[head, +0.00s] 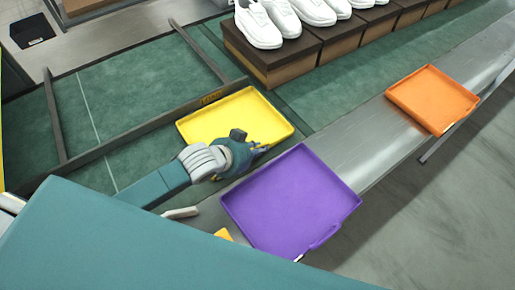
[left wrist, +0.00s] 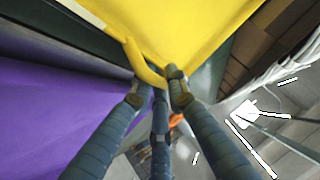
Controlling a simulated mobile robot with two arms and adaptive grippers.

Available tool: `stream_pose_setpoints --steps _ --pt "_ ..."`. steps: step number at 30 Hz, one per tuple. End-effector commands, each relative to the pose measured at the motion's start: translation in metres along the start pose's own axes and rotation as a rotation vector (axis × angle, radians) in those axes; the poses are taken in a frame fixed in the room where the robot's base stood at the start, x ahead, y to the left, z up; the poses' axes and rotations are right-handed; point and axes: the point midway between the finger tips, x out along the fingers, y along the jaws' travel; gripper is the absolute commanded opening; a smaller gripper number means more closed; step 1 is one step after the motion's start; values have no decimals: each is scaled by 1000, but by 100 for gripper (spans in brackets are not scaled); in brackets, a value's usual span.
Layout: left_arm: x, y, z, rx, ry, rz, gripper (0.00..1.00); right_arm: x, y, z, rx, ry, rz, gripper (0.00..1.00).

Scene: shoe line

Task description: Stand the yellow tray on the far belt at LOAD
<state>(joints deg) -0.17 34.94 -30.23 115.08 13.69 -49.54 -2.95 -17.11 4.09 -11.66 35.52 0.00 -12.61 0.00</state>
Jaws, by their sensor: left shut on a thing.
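The yellow tray (head: 230,112) is in the middle of the head view, over the near side of the green far belt (head: 120,105), at its near rail. I cannot tell whether it rests there or is held just above. A small yellow label (head: 211,97) is on the rail at the tray's far left edge; its text is too small to read. My left gripper (head: 262,149) is shut on the tray's near edge. In the left wrist view, the fingers (left wrist: 158,86) close around the rim of the yellow tray (left wrist: 200,25). My right gripper is not in view.
A purple tray (head: 290,200) lies on the near metal line, close to my left gripper. An orange tray (head: 433,98) lies further right on that metal surface (head: 375,140). White shoes (head: 258,25) stand on brown boxes (head: 290,62) behind. Dark rails (head: 130,133) edge the belt.

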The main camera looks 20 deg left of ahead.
Motion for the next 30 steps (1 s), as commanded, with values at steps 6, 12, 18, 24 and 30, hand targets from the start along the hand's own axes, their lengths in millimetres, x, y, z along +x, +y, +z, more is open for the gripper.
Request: stream_pose_setpoints --steps 6,12,18,24,30 --pt "0 -1 -2 3 4 -3 0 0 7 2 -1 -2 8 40" --pt "1 0 1 1 1 -1 30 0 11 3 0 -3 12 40" --pt "1 0 1 1 1 -1 33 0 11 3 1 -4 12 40" --pt "-4 -1 0 1 0 -1 33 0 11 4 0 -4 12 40" --pt "-34 -1 0 3 0 -1 33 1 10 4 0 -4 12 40"
